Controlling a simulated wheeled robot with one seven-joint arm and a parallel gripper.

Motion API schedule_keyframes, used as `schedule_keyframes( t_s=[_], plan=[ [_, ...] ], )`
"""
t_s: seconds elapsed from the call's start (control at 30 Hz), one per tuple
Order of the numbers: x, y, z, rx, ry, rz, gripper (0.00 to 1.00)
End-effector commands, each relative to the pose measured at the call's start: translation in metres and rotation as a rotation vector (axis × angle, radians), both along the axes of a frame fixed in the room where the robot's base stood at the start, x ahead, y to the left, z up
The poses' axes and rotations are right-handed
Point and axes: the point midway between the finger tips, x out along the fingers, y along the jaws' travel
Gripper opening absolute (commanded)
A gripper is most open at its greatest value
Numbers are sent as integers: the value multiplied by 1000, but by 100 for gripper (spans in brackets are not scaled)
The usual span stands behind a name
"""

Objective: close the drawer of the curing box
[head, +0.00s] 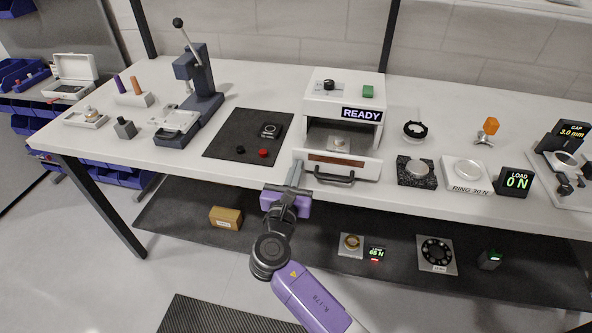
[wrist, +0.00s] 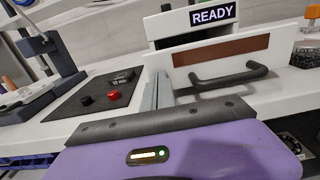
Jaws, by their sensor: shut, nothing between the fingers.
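The curing box (head: 343,95) is a white unit on the bench with a READY display (head: 362,114). Its drawer (head: 318,163) is pulled out toward me, with a brown strip and a dark bar handle (head: 334,179) on its front. A small metal piece (head: 339,143) sits inside the drawer. My gripper (head: 292,174) is shut and empty at the left end of the drawer front. In the wrist view its fingers (wrist: 157,93) stand left of the handle (wrist: 229,77), close to the drawer front (wrist: 218,55). I cannot tell whether they touch it.
A black mat (head: 228,146) with a red button and dark parts lies left of the box. A blue-grey press (head: 198,80) stands further left. A lower shelf runs under the bench.

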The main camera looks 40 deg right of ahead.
Motion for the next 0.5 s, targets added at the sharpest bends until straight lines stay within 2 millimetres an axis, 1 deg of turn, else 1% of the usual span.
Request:
schedule_keyframes(
  t_s=[0.13,0.4,0.5],
  plan=[
    [17,-22,2,-1,-2,-5,0],
    [65,-85,-1,-2,-1,-5,0],
    [78,-102,-1,-1,-2,-5,0]
  ],
)
